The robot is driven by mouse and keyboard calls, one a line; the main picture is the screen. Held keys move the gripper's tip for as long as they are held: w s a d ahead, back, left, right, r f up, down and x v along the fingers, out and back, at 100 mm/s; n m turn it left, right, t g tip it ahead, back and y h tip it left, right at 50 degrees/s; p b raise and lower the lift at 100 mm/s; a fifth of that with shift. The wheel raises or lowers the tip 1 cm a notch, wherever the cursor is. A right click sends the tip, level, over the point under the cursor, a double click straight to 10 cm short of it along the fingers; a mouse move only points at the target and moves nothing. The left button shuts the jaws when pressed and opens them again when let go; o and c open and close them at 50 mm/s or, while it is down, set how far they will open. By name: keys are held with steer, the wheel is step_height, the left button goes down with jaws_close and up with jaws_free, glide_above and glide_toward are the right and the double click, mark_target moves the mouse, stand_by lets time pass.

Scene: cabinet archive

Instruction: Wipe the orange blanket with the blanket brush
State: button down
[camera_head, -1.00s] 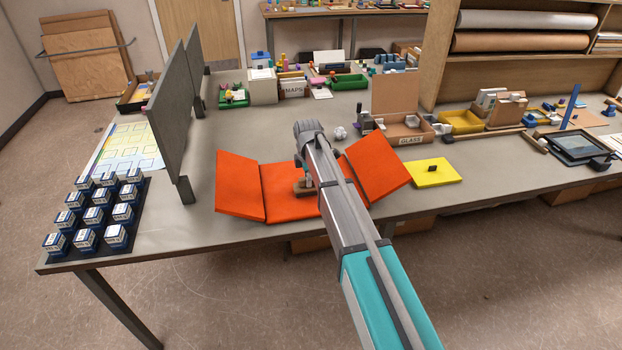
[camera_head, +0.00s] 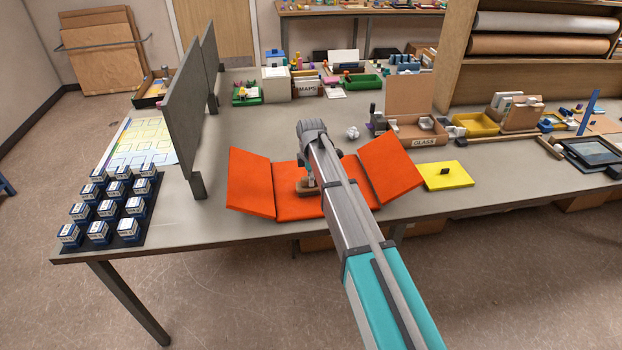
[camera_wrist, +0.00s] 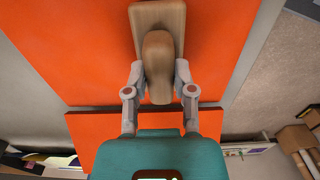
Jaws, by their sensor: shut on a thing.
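The orange blanket (camera_head: 292,203) lies on the table near its front edge, with a flat middle and two raised side panels. It also fills much of the wrist view (camera_wrist: 90,50). The blanket brush (camera_head: 306,188) has a wooden block and a rounded handle; it shows clearly in the wrist view (camera_wrist: 160,50). My gripper (camera_wrist: 160,80) is shut on the brush's handle, one finger on each side. The brush is over the middle of the blanket; I cannot tell whether its underside touches. In the head view my arm covers part of the blanket.
Grey upright panels (camera_head: 186,110) stand left of the blanket. Several small labelled boxes sit on a dark tray (camera_head: 152,212) at the front left. A yellow pad (camera_head: 446,176) lies to the right. The box marked GLASS (camera_head: 424,141) stands behind it. Bare tabletop lies behind the blanket.

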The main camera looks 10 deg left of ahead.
steer(key=shift+r+p, duration=2.75)
steer(key=shift+r, duration=0.2)
steer(key=shift+r+p, duration=1.5)
steer(key=shift+p, duration=0.05)
